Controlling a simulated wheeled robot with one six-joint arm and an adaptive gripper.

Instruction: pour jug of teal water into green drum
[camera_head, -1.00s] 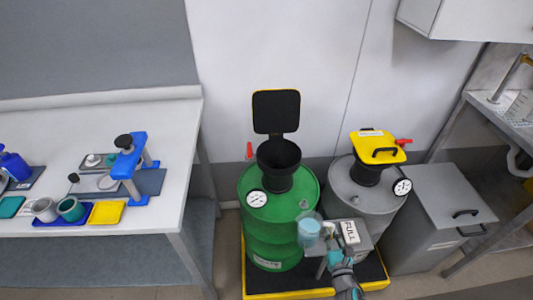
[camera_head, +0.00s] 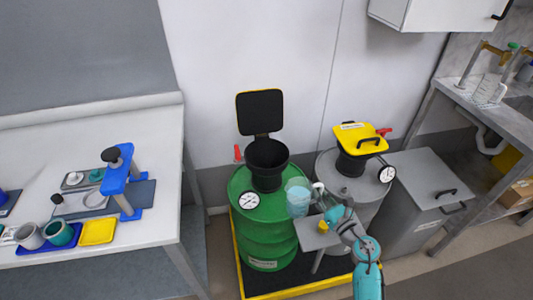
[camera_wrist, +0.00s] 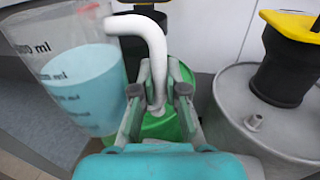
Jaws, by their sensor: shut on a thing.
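The clear jug of teal water (camera_head: 297,197) is held just right of the funnel, in front of the drum's upper right side. In the wrist view the jug (camera_wrist: 82,88) is at the left with its white handle between the fingers, teal water filling much of it. My gripper (camera_head: 320,192) is shut on that handle; its fingers also show in the wrist view (camera_wrist: 158,88). The jug looks about upright in the head view.
A grey drum (camera_head: 345,185) with a shut yellow lid (camera_head: 360,138) stands close on the right, then a grey bin (camera_head: 425,190). A small grey stand (camera_head: 312,238) is below my gripper. A white bench (camera_head: 130,215) is at left.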

